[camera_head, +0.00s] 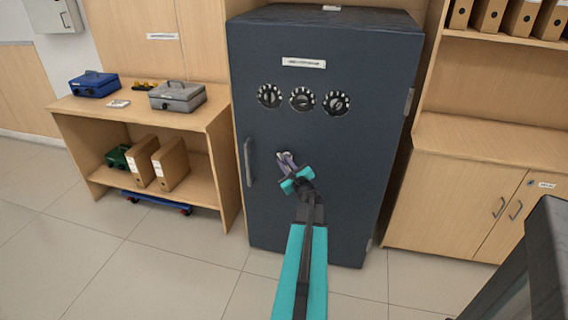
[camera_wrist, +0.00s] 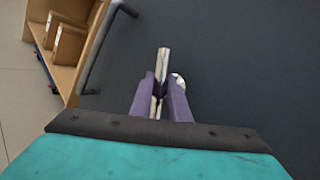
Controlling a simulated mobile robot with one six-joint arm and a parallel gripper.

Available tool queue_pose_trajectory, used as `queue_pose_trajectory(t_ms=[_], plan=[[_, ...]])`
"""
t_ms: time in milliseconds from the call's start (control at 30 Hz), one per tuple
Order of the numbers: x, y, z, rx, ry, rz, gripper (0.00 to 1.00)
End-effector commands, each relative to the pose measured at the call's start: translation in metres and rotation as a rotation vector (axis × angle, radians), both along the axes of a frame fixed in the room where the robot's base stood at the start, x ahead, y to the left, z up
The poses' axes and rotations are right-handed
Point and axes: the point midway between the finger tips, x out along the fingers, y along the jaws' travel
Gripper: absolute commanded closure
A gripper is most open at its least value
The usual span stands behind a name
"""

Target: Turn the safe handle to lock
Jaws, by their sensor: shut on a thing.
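The dark grey safe (camera_head: 340,190) stands upright in the middle of the head view with its door closed. Its small metal turning handle (camera_wrist: 163,62) shows in the wrist view as a bar between my fingers, with a round shiny part just right of them. My gripper (camera_head: 287,163) is at the middle of the safe door; its purple fingers (camera_wrist: 160,104) are shut on the handle bar. In the head view my gripper mostly hides the handle. A vertical grey pull bar (camera_head: 248,162) is on the door's left edge; it also shows in the wrist view (camera_wrist: 97,50).
Three dials (camera_head: 302,99) sit above on the door. A wooden shelf unit (camera_head: 210,120) with a blue cash box (camera_head: 94,84) and a grey cash box (camera_head: 177,96) stands left. A wooden cabinet (camera_head: 450,185) stands right. Floor in front is clear on the left.

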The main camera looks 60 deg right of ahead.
Motion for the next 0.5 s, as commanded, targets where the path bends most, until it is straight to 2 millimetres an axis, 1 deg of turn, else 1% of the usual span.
queue_pose_trajectory(t_ms=[267,500], plan=[[0.0007,-0.0008,0.003,-0.024,0.068,0.001,1.0],[0.001,-0.001,0.0047,-0.063,0.191,-0.001,1.0]])
